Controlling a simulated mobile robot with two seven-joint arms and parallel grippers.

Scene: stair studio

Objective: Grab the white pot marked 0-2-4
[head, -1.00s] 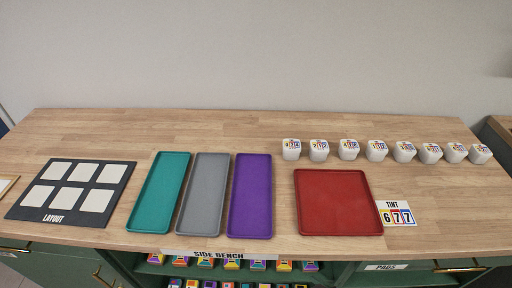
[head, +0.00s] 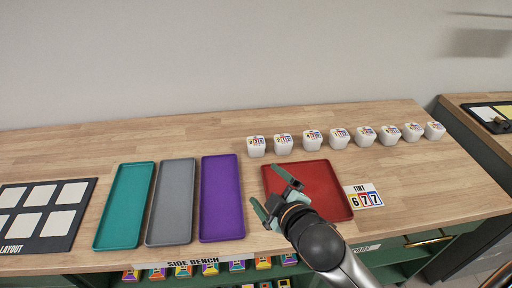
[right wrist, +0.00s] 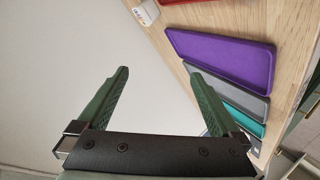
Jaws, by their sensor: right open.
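Several white pots stand in a row along the back right of the bench in the head view, from the leftmost pot (head: 256,146) to the rightmost pot (head: 434,131). Each has a coloured number label on top. The labels are too small to read surely, so I cannot tell which is marked 0-2-4. One white pot (right wrist: 146,13) shows at the top edge of the right wrist view. My right gripper (head: 268,191) is open and empty above the red tray, apart from the pots; its fingers also show in the right wrist view (right wrist: 162,82). My left gripper is not in view.
A red tray (head: 334,190) lies before the pots, with a TINT 6-7-7 card (head: 363,196) at its right. Purple (head: 222,198), grey (head: 171,203) and teal trays (head: 126,206) and a LAYOUT board (head: 77,226) lie to the left.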

